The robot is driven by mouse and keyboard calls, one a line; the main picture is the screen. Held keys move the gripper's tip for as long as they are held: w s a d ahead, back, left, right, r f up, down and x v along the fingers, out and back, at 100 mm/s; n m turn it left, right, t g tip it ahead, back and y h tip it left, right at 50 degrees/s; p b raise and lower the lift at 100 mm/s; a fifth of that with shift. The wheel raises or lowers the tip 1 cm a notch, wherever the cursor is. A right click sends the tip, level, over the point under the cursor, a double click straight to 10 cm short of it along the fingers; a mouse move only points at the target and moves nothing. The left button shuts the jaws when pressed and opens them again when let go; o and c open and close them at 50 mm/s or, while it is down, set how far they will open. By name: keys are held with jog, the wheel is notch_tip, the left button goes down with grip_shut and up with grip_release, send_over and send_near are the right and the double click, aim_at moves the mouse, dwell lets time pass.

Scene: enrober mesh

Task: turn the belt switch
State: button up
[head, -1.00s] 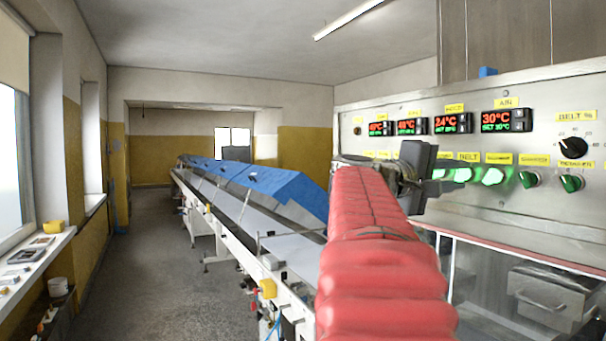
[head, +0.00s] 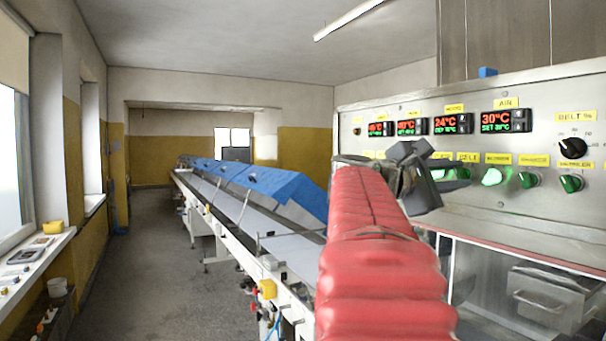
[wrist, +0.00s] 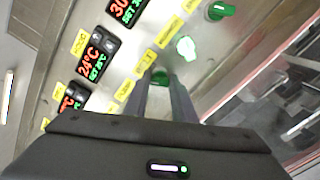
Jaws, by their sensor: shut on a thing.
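The control panel (head: 480,130) stands at the right with a row of green switches under yellow labels. The switch under the label reading BELT is partly hidden by my gripper (head: 436,182) in the head view. In the wrist view the two fingers of my gripper (wrist: 164,88) reach the panel and are shut on the green belt switch (wrist: 160,75). Only a little of its knob shows between the fingertips, so its turn angle cannot be read. The gripper body looks tilted in the head view.
A brightly lit switch (wrist: 186,47) sits close beside the fingers, and another green switch (wrist: 222,10) lies beyond it. Temperature displays (head: 506,121) are above the row. A conveyor (head: 292,246) with blue covers (head: 270,188) runs away to the left of my red-sleeved arm.

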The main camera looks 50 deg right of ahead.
jog(key=shift+w+d+f, duration=0.1)
jog(key=shift+f, duration=0.25)
jog(key=o, duration=0.8)
jog(key=shift+o, duration=1.3)
jog(key=shift+r, duration=0.2)
jog(key=v, duration=1.4)
